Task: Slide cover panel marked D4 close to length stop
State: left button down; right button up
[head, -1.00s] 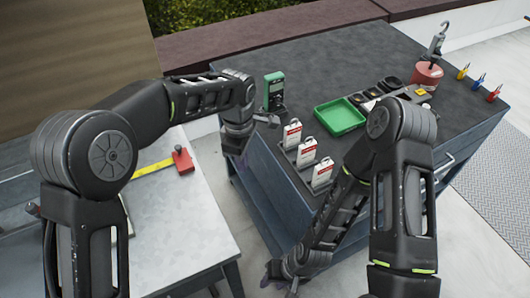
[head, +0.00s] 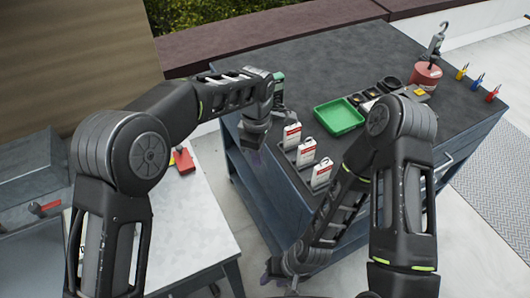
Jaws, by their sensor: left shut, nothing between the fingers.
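No D4 mark is readable in the head view, so I cannot tell which surface is that cover panel. A red block (head: 183,159) sits on the pale left table and may be the length stop; my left arm partly hides the yellow strip beside it. My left gripper (head: 256,157) is shut and empty, pointing down by the left edge of the dark workbench, left of the white tags. My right gripper (head: 279,286) hangs low at the bottom, in front of the workbench, with its fingertips apart and nothing between them.
The dark workbench (head: 300,60) carries a green tray (head: 339,117), upright white tags (head: 305,152), a green meter (head: 279,85) partly hidden by my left arm, and a red cylinder (head: 426,76). A grey box (head: 30,170) and a red handle (head: 45,208) are at left. The pale table (head: 200,225) has free room.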

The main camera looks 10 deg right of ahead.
pick_arm(q)
jog(key=shift+w+d+p, duration=0.25)
jog(key=shift+d+p, duration=0.1)
jog(key=shift+d, duration=0.75)
jog(key=shift+r, duration=0.1)
notch_tip(320, 180, up, 7)
jog(key=p, duration=0.4)
dwell(0.7)
dwell(0.5)
